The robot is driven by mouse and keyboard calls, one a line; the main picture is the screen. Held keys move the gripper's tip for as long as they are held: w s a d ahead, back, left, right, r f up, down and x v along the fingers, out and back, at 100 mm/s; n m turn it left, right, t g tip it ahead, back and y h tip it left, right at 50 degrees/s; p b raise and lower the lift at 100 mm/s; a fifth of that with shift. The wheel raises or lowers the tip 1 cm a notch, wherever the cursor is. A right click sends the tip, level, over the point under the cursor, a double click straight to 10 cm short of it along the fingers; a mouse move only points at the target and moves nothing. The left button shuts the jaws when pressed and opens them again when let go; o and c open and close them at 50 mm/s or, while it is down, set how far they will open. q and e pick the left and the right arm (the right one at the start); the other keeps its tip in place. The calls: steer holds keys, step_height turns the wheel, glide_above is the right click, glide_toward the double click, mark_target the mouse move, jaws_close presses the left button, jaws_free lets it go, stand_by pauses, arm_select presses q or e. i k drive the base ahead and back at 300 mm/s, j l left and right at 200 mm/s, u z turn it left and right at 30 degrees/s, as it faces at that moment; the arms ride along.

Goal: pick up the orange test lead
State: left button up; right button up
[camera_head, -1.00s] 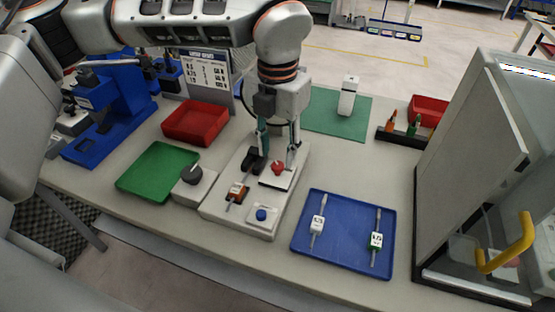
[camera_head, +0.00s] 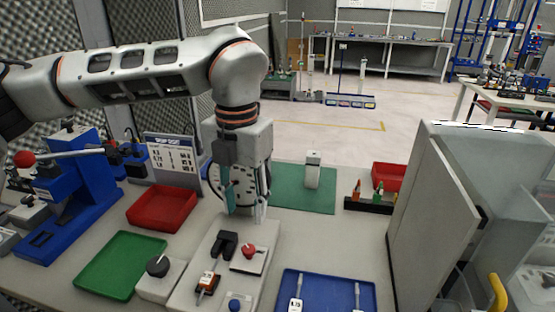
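An orange, handle-like piece (camera_head: 356,190), which looks like the orange test lead, stands in a dark rack (camera_head: 368,206) at the back right of the bench. A green piece (camera_head: 379,192) stands beside it. My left gripper (camera_head: 246,213) points down over the back of the pale fixture block (camera_head: 225,262), left of the rack and well apart from it. Its two fingers are spread and nothing shows between them. A second orange piece with a white label (camera_head: 207,283) lies on the fixture block. My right gripper is not in view.
A white upright device (camera_head: 313,170) on a green mat (camera_head: 290,203) stands between my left gripper and the rack. A red bin (camera_head: 388,177) is behind the rack. A grey cabinet panel (camera_head: 432,215) rises to its right. A blue tray (camera_head: 327,280) lies in front.

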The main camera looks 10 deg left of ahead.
mark_target(206, 283)
steer(key=k, duration=1)
